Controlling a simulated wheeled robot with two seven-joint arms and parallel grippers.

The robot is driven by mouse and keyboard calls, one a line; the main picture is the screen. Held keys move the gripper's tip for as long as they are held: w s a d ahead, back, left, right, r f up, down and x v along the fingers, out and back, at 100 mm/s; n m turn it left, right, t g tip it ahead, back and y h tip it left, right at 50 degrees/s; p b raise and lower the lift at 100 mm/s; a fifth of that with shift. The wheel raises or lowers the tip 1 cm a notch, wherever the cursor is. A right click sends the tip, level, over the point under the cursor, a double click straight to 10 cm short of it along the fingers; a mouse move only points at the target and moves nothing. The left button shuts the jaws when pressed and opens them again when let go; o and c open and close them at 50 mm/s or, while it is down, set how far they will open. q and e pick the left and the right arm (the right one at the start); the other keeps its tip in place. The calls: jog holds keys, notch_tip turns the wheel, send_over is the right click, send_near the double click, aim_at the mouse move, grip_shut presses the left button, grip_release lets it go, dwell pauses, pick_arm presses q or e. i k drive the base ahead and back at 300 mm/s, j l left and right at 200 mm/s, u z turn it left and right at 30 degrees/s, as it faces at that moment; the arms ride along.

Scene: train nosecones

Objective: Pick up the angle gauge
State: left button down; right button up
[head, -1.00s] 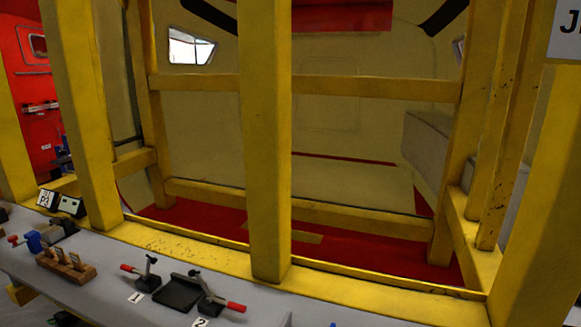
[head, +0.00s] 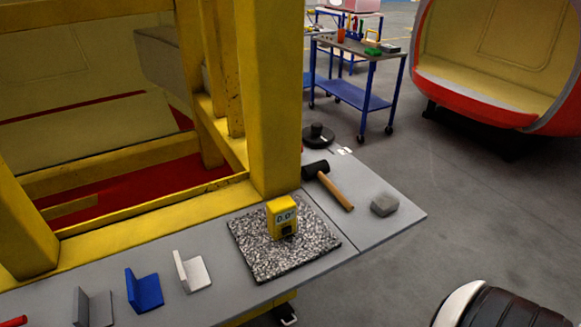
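The angle gauge (head: 282,217) is a small yellow box with a display that seems to read 0.0. It stands upright on a speckled granite plate (head: 262,262) near the right end of the grey bench, beside a yellow frame post. Nothing touches it except the plate. Neither of my grippers is clearly in the head view. A dark, ribbed rounded part with a white rim, likely mine, shows at the bottom right, away from the gauge.
Grey (head: 94,306), blue (head: 144,291) and white (head: 191,271) angle brackets stand left of the plate. A mallet (head: 329,183), grey block (head: 384,205) and black round object (head: 317,134) lie right and behind. The yellow post (head: 268,100) rises behind the gauge. A blue cart (head: 357,91) stands beyond open floor.

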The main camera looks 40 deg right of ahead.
aim_at(281, 212)
jog(key=z, duration=1.15)
jog(key=j, duration=0.2)
